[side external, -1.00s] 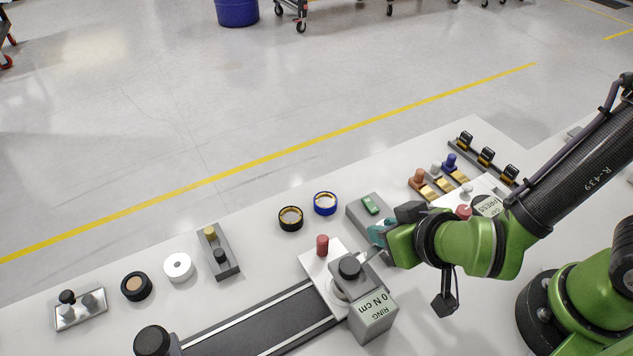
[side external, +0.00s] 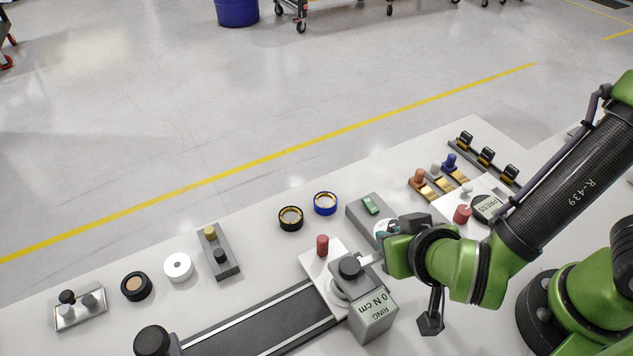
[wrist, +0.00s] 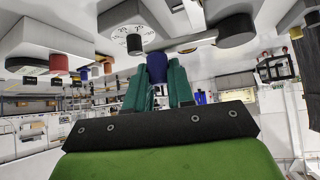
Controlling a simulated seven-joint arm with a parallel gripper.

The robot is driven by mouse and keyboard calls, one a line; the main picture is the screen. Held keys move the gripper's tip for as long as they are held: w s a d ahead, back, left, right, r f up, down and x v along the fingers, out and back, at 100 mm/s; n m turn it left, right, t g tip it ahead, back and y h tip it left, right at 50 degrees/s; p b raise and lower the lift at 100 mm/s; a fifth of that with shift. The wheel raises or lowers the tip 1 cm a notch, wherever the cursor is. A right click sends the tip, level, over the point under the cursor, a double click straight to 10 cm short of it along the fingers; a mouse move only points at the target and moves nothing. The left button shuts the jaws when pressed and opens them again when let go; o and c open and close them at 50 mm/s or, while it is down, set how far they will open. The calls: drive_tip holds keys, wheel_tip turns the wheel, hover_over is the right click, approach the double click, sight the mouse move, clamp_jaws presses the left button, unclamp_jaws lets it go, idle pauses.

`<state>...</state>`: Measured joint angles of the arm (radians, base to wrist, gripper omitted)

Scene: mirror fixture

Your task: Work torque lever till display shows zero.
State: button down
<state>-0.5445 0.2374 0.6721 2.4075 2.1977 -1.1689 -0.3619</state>
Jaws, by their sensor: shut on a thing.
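The torque lever (side external: 372,259) is a thin metal bar running right from a dark round knob (side external: 349,267) on the fixture. My gripper (side external: 389,252) is at the lever's outer end, its fingers mostly hidden in the side view. In the wrist view, the teal fingers of my gripper (wrist: 158,88) are closed around a blue handle (wrist: 156,65), from which the bar leads to the dark knob (wrist: 236,29).
A red knob (side external: 322,245) stands on the white plate just behind the lever. A grey block with a green button (side external: 370,204) and a white marked dial (side external: 384,229) sits close behind my gripper. A dark rail (side external: 262,325) extends left.

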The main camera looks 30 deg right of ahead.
drive_tip(key=c, duration=1)
unclamp_jaws()
drive_tip(key=v, duration=1.2)
